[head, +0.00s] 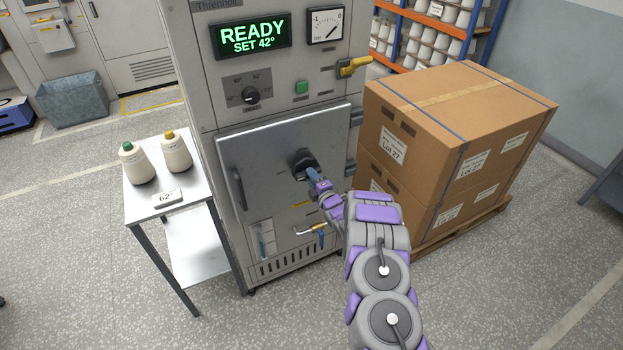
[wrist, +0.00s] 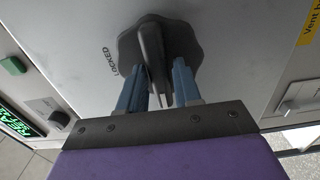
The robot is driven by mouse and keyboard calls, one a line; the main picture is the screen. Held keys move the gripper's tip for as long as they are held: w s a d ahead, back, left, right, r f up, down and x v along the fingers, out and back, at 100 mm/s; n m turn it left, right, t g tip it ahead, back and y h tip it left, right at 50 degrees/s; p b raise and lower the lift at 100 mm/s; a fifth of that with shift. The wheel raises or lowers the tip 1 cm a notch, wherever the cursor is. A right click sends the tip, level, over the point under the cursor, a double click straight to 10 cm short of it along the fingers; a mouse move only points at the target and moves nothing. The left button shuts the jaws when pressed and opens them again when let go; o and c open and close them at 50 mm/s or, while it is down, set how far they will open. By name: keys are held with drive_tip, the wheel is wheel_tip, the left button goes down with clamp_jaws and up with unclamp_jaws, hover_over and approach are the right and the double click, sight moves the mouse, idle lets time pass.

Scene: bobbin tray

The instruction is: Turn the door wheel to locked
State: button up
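The door wheel (head: 302,161) is a dark knob with a raised grip bar, mounted on the steel chamber door (head: 262,150). In the wrist view the wheel (wrist: 190,38) is a dark lobed disc, and the word LOCKED is printed beside it at its left. My gripper (head: 313,174) is at the wheel. In the wrist view its two blue fingers (wrist: 158,72) stand on either side of the grip bar. I cannot tell whether both fingers press on the bar. The fingers hide part of the wheel, and its pointer is not clear.
The panel above the door has a green display (head: 252,36) reading READY SET 42°, a gauge (head: 325,24) and a yellow handle (head: 354,66). Stacked cartons (head: 460,110) stand close at the right. A small table (head: 150,208) with two cones stands at the left.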

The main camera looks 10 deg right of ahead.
drive_tip(key=shift+d, duration=0.1)
drive_tip(key=c, duration=0.3)
clamp_jaws()
drive_tip(key=shift+m, duration=0.3)
drive_tip(key=shift+a+r+m+p, duration=0.15)
drive_tip(key=shift+m+p, duration=1.1)
drive_tip(key=shift+m, duration=3.05)
drive_tip(key=shift+a+f+m+p, duration=0.1)
drive_tip(key=shift+m+p, duration=1.15)
drive_tip(key=shift+m, duration=3.05)
drive_tip(key=shift+r, duration=0.15)
